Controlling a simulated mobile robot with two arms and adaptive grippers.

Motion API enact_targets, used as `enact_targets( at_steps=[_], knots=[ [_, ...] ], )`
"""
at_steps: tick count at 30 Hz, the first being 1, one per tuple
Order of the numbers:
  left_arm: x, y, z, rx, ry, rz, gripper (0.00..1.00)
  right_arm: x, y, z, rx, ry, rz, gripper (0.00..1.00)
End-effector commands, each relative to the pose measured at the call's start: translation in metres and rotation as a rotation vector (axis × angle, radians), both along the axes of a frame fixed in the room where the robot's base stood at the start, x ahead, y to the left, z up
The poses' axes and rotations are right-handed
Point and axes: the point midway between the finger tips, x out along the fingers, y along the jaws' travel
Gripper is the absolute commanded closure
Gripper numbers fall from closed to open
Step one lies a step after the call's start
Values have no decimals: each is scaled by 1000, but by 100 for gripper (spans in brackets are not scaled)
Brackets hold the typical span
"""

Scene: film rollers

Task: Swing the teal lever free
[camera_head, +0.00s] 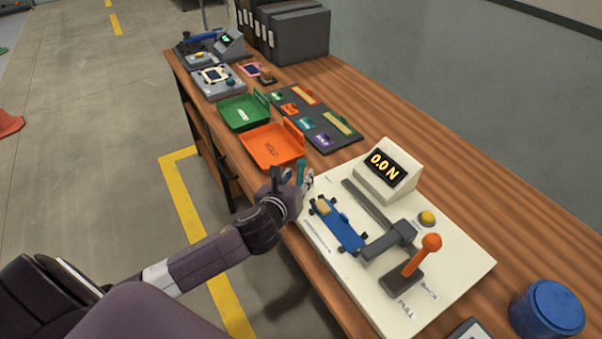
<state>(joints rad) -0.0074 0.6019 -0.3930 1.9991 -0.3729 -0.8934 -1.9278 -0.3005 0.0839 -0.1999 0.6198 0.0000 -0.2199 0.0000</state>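A small upright teal piece (300,172), which looks like the teal lever, stands at the left end of the cream test rig (458,265). My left gripper (291,177) is right at it, with the teal piece showing among its fingers. The fingers are small and overlap the lever here, so I cannot tell whether they touch it or are shut on it. The lever's lower part is hidden behind the gripper. A blue carriage (340,226) with dark rollers lies on the rig just right of the gripper. My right gripper is not in view.
The rig also carries an orange-knobbed lever (422,257), a yellow button (427,218) and a display (384,168) reading 0.0 N. An orange tray (270,150) and a green tray (240,115) lie beyond. A blue tub (547,308) stands at the near right.

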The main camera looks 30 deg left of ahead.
Motion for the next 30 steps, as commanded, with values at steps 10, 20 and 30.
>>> enact_targets(
  at_steps=[10, 20, 30],
  knots=[
    [25, 5, -11, -2, 1, 1, 66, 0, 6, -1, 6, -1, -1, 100],
    [25, 5, -11, -3, 0, 1, 78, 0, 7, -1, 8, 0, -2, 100],
    [26, 5, -9, -1, -3, 0, 100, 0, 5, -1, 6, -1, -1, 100]
  ],
)
